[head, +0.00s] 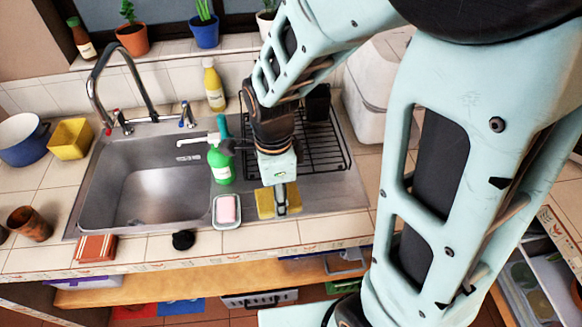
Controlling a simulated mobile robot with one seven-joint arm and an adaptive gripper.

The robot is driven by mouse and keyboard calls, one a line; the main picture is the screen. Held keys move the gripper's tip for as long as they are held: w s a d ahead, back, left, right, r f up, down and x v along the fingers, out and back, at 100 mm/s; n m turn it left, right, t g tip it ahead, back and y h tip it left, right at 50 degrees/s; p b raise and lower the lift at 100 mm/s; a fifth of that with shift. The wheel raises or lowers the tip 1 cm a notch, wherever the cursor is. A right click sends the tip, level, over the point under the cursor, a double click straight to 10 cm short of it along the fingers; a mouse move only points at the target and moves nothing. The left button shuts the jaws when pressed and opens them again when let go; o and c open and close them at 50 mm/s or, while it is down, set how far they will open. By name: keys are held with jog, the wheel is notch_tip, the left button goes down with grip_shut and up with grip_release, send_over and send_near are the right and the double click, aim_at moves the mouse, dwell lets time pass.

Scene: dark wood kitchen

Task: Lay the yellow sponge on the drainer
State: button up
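The yellow sponge (265,203) lies at the front edge of the steel sink unit, right of the soap dish. The drainer (322,158) is a black wire rack on the right side of the sink unit, behind the sponge; my arm hides its left part. My gripper (281,208) points down at the sponge and covers its middle. Its fingers show edge-on as one narrow shape, so I cannot tell whether they are open or closed on the sponge, or whether they touch it.
A green spray bottle (220,163) and a dish with pink soap (227,210) stand just left of my gripper. A yellow bottle (213,86) stands behind. The sink basin (150,187) is empty. A white bin-like container (372,95) borders the rack on the right.

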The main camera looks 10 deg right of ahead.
jog(key=shift+s+a+r+m, duration=0.1)
jog(key=shift+s+r+m, duration=0.15)
jog(key=shift+s+m, duration=0.25)
jog(key=w+d+f, duration=0.4)
jog(key=w+d, duration=0.1)
jog(key=d, duration=0.2)
jog(key=b, duration=0.3)
send_over(316, 201)
jog(key=f, duration=0.5)
jog(key=shift+s+a+f, duration=0.1)
jog(key=shift+s+a, duration=0.15)
jog(key=shift+a, duration=0.15)
jog(key=shift+w+d+f+b, duration=0.15)
jog(key=shift+d+f+b, duration=0.1)
jog(key=shift+f+b, duration=0.15)
jog(key=shift+w+d+f+b, duration=0.1)
jog(key=shift+f+b, duration=0.95)
jog(key=shift+f, duration=0.45)
jog(key=shift+f, duration=0.1)
jog(key=shift+f, duration=0.15)
jog(key=o, duration=0.8)
